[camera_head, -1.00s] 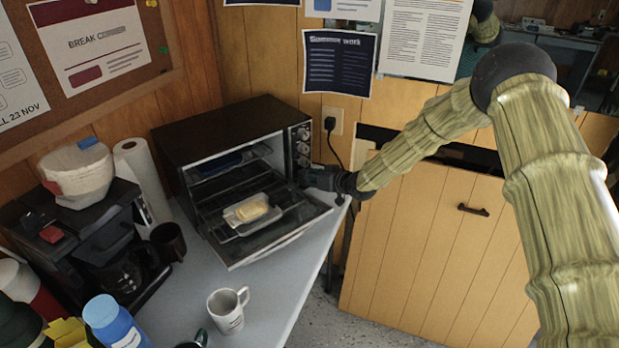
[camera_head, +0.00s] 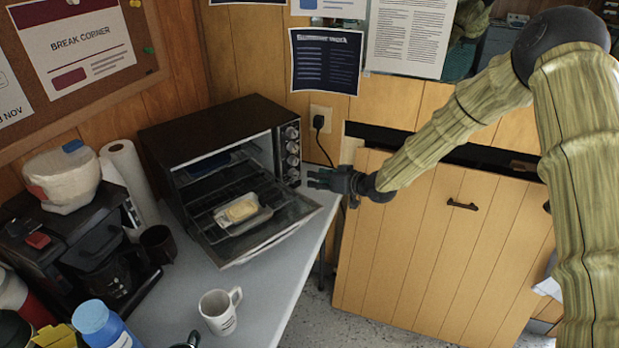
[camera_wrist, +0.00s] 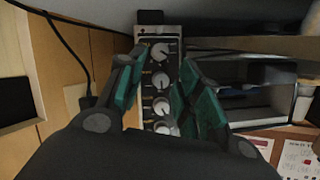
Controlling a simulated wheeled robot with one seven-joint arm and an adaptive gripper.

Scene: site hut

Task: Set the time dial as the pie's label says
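The black toaster oven (camera_head: 205,122) stands with its door (camera_head: 275,232) open. Its control panel has a column of silver dials, including an upper dial (camera_head: 291,132) and the lowest dial (camera_head: 293,175). The column also shows in the wrist view, with a top dial (camera_wrist: 159,51) and the lowest dial (camera_wrist: 164,128). A pale yellow block, apparently the pie (camera_head: 240,210), sits in a small tray inside the doorway. I cannot read a label on it. My gripper (camera_head: 313,180) is open and empty, just right of the lower dials. In the wrist view my gripper (camera_wrist: 158,95) has its fingers either side of the column.
A coffee maker (camera_head: 75,240), paper towel roll (camera_head: 128,178), dark mug (camera_head: 158,243) and white mug (camera_head: 219,312) stand on the grey counter (camera_head: 262,290). A black plug and cord (camera_head: 319,123) hang behind the oven. Wooden cabinet doors (camera_head: 430,240) lie below my arm.

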